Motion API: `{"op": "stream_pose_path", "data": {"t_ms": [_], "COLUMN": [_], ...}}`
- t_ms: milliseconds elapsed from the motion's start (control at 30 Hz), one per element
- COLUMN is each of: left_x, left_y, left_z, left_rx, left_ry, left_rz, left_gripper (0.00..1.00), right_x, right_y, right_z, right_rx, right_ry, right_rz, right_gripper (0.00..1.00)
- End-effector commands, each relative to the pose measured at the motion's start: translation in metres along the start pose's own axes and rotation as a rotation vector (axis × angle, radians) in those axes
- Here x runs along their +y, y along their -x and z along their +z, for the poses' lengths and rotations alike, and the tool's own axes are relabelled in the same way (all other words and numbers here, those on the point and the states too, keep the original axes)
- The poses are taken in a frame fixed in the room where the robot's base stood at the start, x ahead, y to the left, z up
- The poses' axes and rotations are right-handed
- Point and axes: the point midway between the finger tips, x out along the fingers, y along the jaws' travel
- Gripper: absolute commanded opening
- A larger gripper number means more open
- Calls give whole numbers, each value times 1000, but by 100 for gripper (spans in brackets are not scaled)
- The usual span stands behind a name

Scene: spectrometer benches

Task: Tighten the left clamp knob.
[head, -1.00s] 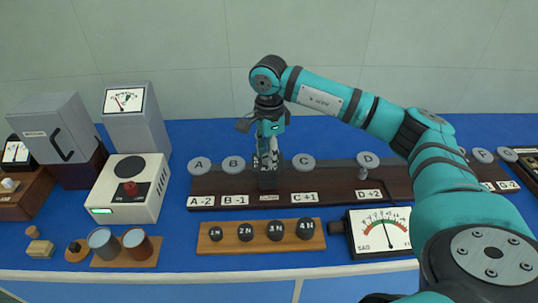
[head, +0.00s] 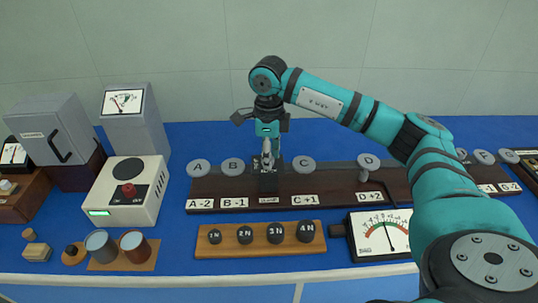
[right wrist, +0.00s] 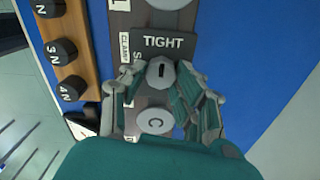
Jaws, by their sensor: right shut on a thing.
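The clamp knob (right wrist: 160,74) is a pale grey, many-sided knob with a dark slot, seen from above in the right wrist view. It sits beside a dark plate marked TIGHT (right wrist: 163,43). My right gripper (right wrist: 155,80) points down and is shut on the knob, a finger on each side. In the head view my right gripper (head: 267,158) stands over the dark rail (head: 330,184) between discs B and C and hides most of the knob. My left gripper is not in view.
Grey discs B (head: 233,167) and C (head: 303,165) stand close on either side of my gripper. A wooden strip of black weights (head: 214,247) and a dial meter (head: 378,236) lie in front of the rail. Blue bench is clear behind the gripper.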

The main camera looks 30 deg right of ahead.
Motion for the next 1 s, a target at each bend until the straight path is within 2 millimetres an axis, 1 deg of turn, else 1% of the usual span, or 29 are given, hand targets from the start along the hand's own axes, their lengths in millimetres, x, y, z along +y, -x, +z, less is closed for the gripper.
{"op": "stream_pose_path", "data": {"t_ms": [333, 367, 500, 533, 733, 833, 933, 1000], "left_x": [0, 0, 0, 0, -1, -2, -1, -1], "left_y": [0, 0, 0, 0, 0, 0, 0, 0], "left_z": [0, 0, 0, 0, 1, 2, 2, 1], "left_rx": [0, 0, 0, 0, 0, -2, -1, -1], "left_ry": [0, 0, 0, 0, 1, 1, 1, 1], "left_rz": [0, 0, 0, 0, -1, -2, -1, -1], "left_gripper": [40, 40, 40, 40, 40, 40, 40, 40], "right_x": [-1, -1, -1, -1, 0, 0, -1, -1], "right_y": [2, 2, 1, 1, 1, 4, 14, 26], "right_z": [1, 1, 0, 0, 0, 0, 1, 1], "right_rx": [-5, -5, -4, -4, -2, -3, -5, -6], "right_ry": [-5, -5, -4, -3, -2, -2, -2, -1], "right_rz": [-4, -4, -3, -2, -1, -1, -2, -4], "right_gripper": [0, 33, 51, 53, 53, 53, 53, 53]}}
